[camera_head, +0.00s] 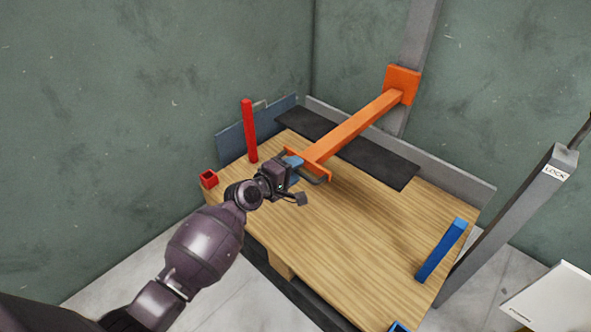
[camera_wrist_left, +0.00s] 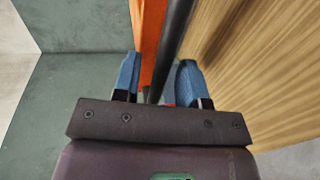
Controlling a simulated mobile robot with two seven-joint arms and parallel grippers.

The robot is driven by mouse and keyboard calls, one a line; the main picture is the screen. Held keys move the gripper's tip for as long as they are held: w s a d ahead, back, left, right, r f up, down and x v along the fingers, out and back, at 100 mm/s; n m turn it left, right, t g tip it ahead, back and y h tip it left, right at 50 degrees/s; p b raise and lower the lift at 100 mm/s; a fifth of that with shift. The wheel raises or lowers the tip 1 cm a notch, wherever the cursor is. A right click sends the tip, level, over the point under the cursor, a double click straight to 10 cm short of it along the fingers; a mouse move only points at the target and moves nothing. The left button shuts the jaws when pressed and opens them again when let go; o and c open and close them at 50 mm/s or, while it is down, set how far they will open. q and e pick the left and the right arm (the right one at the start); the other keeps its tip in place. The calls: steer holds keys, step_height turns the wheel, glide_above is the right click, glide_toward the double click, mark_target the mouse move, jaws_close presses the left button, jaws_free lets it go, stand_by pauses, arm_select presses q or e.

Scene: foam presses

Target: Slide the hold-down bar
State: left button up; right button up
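The orange hold-down bar (camera_head: 350,130) reaches from a plate on the grey post out over the wooden board. It ends in an orange crosspiece (camera_head: 307,164) with a dark handle (camera_head: 319,181) below it. My left gripper (camera_head: 294,163) is at this near end of the bar. In the left wrist view, its blue fingers (camera_wrist_left: 158,78) stand apart, either side of the orange crosspiece (camera_wrist_left: 150,35) and the dark handle rod (camera_wrist_left: 174,35). A gap shows between the rod and the right finger. My right gripper is not in view.
A red post (camera_head: 249,130) and a small red box (camera_head: 209,179) stand at the board's left side. A blue post (camera_head: 441,250) stands at its right, near a grey lever column marked LOCK (camera_head: 510,220). The middle of the wooden board (camera_head: 370,225) is clear.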

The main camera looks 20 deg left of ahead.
arm_select(q)
steer(key=shift+w+d, duration=0.1)
steer(key=shift+w, duration=0.1)
jaws_close()
stand_by(0.3)
